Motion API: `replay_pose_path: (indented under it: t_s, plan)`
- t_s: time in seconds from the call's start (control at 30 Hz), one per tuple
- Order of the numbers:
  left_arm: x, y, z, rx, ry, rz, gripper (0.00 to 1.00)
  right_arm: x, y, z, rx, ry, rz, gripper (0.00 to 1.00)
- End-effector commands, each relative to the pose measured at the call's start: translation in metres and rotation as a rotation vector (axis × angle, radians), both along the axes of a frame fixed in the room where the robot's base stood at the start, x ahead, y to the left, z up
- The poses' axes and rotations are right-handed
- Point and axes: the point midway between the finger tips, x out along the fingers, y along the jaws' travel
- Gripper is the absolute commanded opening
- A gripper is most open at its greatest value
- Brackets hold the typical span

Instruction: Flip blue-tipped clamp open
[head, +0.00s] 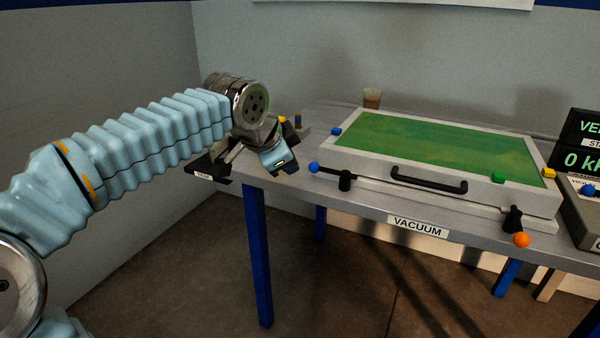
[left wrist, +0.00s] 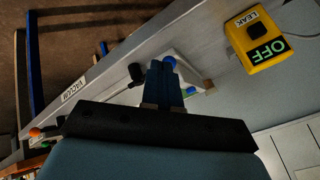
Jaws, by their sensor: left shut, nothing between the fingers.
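The blue-tipped clamp (head: 344,181) is a black clamp at the left front corner of the grey box with the green top. Its blue ball tip (head: 313,167) points left in the head view. My left gripper (head: 281,164) is just left of the blue tip, shut and empty. I cannot tell whether the fingers touch the tip. My right gripper is not in view.
An orange-tipped clamp (head: 521,240) sits at the box's right front. A black handle (head: 428,182) is on the box front (head: 375,170). A yellow box marked LEAK and OFF (left wrist: 258,38) is near my wrist. Displays stand at the right.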

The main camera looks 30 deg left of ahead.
Motion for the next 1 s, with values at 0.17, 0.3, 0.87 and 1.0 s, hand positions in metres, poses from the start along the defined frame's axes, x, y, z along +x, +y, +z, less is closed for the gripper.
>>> replay_pose_path:
  t_s: [0.17,0.3,0.87,1.0]
  plan:
    - [-0.014,0.009,0.020,-0.001,-0.001,0.001,0.00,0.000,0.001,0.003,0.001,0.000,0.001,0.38]
    - [-0.019,0.012,0.027,-0.001,0.001,0.000,0.00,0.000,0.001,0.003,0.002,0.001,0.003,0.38]
    - [-0.020,0.012,0.027,-0.001,0.001,0.000,0.00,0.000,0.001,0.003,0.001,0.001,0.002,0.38]
    - [-0.020,0.012,0.027,-0.001,0.001,0.000,0.00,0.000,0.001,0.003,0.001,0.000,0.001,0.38]
